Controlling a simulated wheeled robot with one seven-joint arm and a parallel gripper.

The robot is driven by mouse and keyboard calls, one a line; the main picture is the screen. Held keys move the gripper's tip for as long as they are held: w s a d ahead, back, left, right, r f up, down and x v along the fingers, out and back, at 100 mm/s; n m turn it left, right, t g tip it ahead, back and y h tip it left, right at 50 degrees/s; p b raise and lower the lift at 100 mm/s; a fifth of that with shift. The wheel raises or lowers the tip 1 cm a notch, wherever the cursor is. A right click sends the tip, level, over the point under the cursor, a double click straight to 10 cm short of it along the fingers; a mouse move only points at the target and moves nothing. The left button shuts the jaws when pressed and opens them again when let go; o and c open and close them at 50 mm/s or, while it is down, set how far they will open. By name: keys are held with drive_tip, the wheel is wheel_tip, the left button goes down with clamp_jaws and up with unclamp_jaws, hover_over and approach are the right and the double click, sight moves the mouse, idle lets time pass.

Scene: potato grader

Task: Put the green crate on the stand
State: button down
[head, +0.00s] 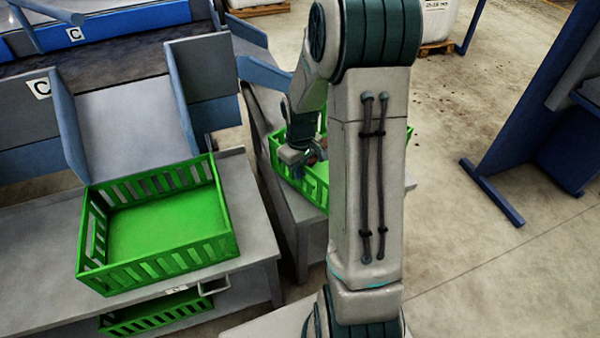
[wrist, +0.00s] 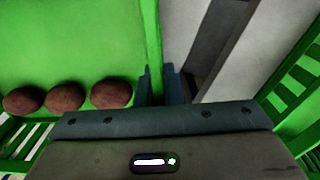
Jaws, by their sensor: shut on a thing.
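A green slatted crate (head: 316,192) is at the grey stand behind my arm in the head view, and my arm hides much of it. My gripper (head: 298,168) is at its left side. In the wrist view my gripper (wrist: 161,85) is shut on the rim of this crate (wrist: 70,40). Three brown potatoes (wrist: 65,96) lie on the crate's floor beside the fingers. I cannot tell whether the crate rests on the surface below or hangs just above it. An empty green crate (head: 165,225) sits on the grey table at left, below a chute.
The grey table (head: 50,225) at left has another green crate (head: 155,312) beneath it. A grey chute (head: 130,125) with side plates stands behind the empty crate. A blue frame (head: 490,195) stands at right. Concrete floor (head: 470,255) is clear right of my arm.

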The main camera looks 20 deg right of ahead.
drive_tip(key=shift+f, duration=0.25)
drive_tip(key=shift+f, duration=0.15)
drive_tip(key=c, duration=1.6)
unclamp_jaws()
drive_tip(key=shift+o, duration=0.2)
wheel_tip(320, 180, up, 12)
drive_tip(key=p, duration=0.3)
drive_tip(key=shift+f, duration=0.25)
drive_tip(key=s+a+r+m, duration=0.2)
drive_tip(key=s+a+r, duration=0.2)
drive_tip(key=s, duration=0.4)
drive_tip(key=s+a+r+m+t, duration=0.1)
drive_tip(key=s+a+r, duration=0.2)
drive_tip(key=s, duration=0.6)
drive_tip(key=shift+s+a+r+m+t, duration=0.3)
drive_tip(key=shift+a+r+m, duration=0.1)
drive_tip(key=shift+a, duration=0.35)
